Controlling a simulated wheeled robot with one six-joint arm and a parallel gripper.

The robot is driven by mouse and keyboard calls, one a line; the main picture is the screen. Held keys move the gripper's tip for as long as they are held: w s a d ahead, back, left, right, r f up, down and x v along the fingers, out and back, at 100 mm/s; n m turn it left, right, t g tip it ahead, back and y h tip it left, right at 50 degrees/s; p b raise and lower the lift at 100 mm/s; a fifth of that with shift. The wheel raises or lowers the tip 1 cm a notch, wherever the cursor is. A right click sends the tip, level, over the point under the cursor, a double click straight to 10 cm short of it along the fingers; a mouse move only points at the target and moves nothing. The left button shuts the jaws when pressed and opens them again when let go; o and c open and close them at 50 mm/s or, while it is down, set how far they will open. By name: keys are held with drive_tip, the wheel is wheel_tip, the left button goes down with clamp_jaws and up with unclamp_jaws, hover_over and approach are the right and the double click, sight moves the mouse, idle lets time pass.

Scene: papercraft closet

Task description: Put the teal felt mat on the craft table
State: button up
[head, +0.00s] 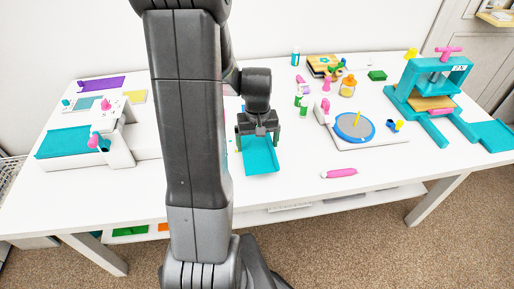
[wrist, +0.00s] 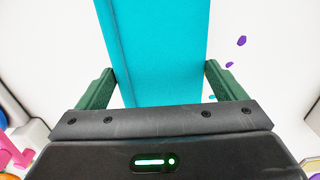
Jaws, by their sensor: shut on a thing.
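The teal felt mat (head: 262,160) is a flat rectangular sheet at the middle of the white craft table (head: 300,225). The gripper is shut on the mat. I cannot tell whether the mat touches the table top. My arm hides part of the table to its left.
A white machine (head: 118,140) with a teal bed stands at the left. A white base with a blue disc (head: 354,126) and a teal press (head: 432,85) stand at the right. A pink tube (head: 339,173) lies near the front. Bottles stand behind. The table front is mostly clear.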

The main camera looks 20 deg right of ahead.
sight(257, 147)
drive_tip(key=shift+f, duration=1.55)
drive_tip(key=shift+f, duration=0.15)
drive_tip(key=o, duration=0.7)
wheel_tip(257, 147, up, 12)
drive_tip(key=shift+r+p, duration=0.2)
drive_tip(key=shift+p, duration=0.2)
